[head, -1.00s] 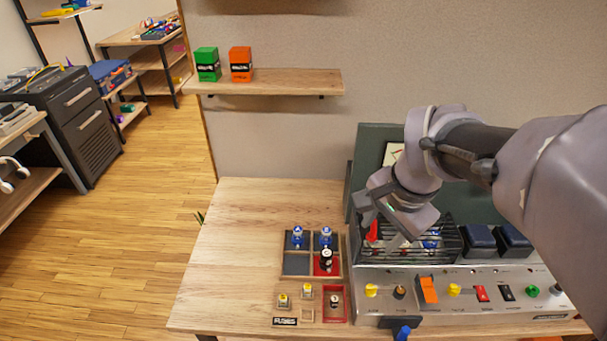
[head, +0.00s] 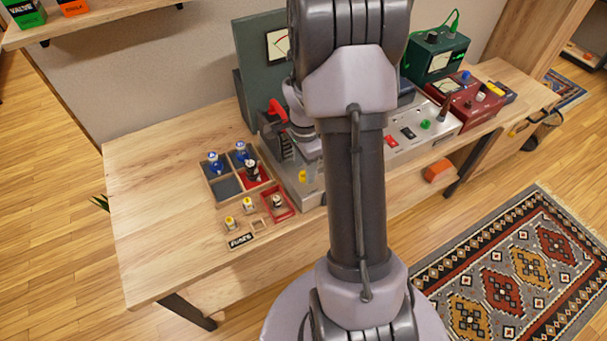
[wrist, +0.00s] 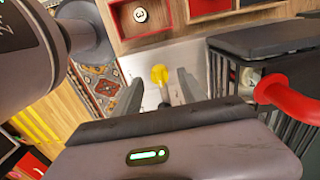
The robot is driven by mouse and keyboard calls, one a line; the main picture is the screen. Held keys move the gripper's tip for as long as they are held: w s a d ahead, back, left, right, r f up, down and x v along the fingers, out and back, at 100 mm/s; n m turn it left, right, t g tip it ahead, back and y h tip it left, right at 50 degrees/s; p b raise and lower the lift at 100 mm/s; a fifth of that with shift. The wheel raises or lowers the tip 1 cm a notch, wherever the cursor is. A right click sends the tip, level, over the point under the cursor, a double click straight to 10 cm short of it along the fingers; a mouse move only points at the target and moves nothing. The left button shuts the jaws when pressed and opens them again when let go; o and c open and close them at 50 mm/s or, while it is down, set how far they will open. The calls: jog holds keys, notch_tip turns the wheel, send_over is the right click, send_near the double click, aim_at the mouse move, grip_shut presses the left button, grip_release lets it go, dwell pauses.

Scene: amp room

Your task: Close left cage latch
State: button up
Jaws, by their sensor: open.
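The red latch handle (head: 277,108) stands up at the left end of the black wire cage (head: 286,148) on the amplifier. In the wrist view the red handle (wrist: 285,95) is at the right, beside the cage bars (wrist: 298,135). My gripper (wrist: 158,88) is open, with nothing between its fingers. It is to the left of the red handle in that view and apart from it. The yellow knob (wrist: 160,75) on the amplifier's front shows beyond the fingers. In the head view my arm hides the fingers and much of the cage.
A divided tray (head: 222,188) with tubes and a fuse tray (head: 240,222) lie left of the amplifier. A red meter box (head: 465,98) and a green meter box (head: 435,55) stand to its right. A patterned rug (head: 525,260) lies on the floor. The table's left part is clear.

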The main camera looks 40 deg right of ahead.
jog(key=shift+f, duration=0.65)
grip_shut()
